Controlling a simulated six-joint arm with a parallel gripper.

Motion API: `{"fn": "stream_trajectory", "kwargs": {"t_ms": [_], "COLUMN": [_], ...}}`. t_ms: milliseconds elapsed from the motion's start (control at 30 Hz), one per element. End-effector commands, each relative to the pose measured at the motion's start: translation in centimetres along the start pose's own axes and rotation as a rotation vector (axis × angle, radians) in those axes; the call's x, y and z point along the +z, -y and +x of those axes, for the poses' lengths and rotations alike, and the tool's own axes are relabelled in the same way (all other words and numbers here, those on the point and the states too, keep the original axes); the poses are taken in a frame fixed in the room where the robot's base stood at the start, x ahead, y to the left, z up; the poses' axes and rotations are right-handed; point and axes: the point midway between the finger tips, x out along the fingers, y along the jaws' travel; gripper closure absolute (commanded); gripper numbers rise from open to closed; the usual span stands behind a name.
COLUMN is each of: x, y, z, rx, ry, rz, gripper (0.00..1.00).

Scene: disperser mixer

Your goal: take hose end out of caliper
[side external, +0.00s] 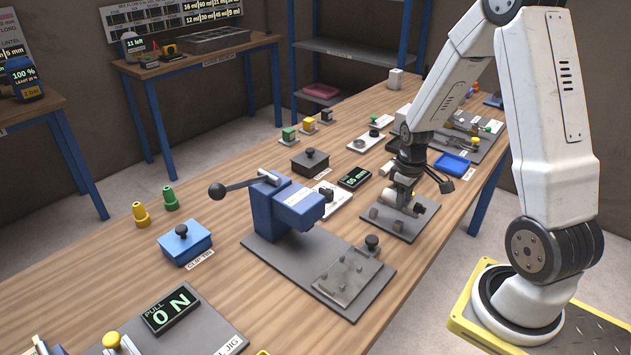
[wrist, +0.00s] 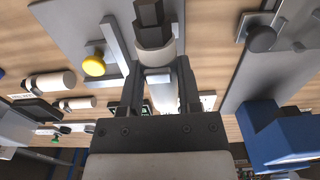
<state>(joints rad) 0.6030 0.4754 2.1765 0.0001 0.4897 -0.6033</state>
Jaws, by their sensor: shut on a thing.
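My gripper (wrist: 158,78) is shut on a hose end (wrist: 154,54), a pale collar with a dark faceted piece beyond it. In the side external view my gripper (side external: 402,196) is low over a grey plate (side external: 382,222), and a small cream piece shows beside its fingers. What looks like the caliper, grey metal bars with a yellow knob (wrist: 94,66), lies just left of the hose end in the wrist view. I cannot tell whether the hose end still touches its jaws.
A blue press (side external: 285,205) with a lever stands left of my gripper on its own base plate. A black display reading mm (side external: 355,178) lies behind the press. A blue tray (side external: 451,164) is to the right. Pale cylinders (wrist: 50,83) lie left in the wrist view.

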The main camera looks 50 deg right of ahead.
Motion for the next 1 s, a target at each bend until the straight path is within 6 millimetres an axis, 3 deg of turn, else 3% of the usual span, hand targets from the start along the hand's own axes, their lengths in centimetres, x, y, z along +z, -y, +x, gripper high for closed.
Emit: {"fn": "stream_trajectory", "kwargs": {"t_ms": [233, 633, 1000], "x": [2.1, 7.2, 9.6], "y": [1.1, 3.6, 4.8], "z": [-2.9, -5.3, -6.4], "rx": [0.002, 0.001, 0.001], "ry": [-0.003, -0.001, -0.001], "rz": [0.000, 0.001, 0.001], "gripper": [1.00, 1.00, 1.00]}}
